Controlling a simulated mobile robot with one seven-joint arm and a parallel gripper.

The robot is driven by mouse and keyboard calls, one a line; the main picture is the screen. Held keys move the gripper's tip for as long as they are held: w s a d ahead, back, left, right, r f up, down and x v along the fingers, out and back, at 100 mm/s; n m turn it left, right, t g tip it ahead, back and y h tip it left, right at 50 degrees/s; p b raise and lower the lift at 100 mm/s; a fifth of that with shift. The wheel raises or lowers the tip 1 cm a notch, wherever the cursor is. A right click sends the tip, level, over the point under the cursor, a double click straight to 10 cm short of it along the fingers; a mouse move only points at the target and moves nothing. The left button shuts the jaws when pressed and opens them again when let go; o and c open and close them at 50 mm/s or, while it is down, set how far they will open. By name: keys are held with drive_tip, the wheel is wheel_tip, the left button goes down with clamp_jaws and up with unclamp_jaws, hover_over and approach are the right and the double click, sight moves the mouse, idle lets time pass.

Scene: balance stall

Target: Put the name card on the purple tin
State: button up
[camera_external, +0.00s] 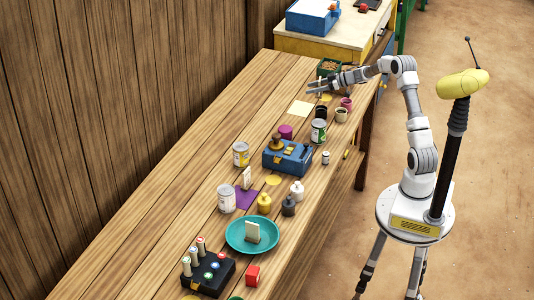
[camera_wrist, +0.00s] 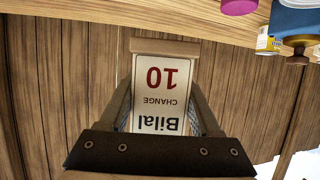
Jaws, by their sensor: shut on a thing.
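My gripper (camera_wrist: 164,105) is shut on the name card (camera_wrist: 162,90), a white card with a brown edge strip that reads "Bilal", "CHANGE" and "10", upside down in the wrist view. In the external view my gripper (camera_external: 316,88) is over the far part of the wooden counter, and the card is too small there to make out clearly. The purple tin (camera_external: 286,131) stands on the counter, nearer the camera than my gripper and behind the blue scale. Part of it also shows at the top of the wrist view (camera_wrist: 240,5). Its top looks bare.
The blue scale (camera_external: 288,157) and a green-labelled can (camera_external: 318,131) stand close to the purple tin. A yellow-labelled can (camera_external: 241,153) is to its left. Small dark cups and a magenta cup (camera_external: 346,103) stand near my gripper. A pale sheet (camera_external: 300,108) lies flat on the counter.

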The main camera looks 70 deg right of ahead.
drive_tip(key=a+r+n+g+y, duration=0.25)
drive_tip(key=a+n+y, duration=0.35)
drive_tip(key=a, duration=0.3)
drive_tip(key=g+b, duration=0.1)
drive_tip(key=b, duration=0.1)
hover_over(279, 130)
wheel_tip(279, 130, down, 8)
drive_tip(key=shift+f, duration=0.1)
drive_tip(key=shift+f+y+b, duration=0.3)
drive_tip(key=shift+f+b, duration=0.25)
drive_tip(key=shift+f, duration=1.35)
drive_tip(key=shift+f, duration=0.1)
drive_tip(key=o, duration=1.4)
drive_tip(key=shift+c, duration=0.2)
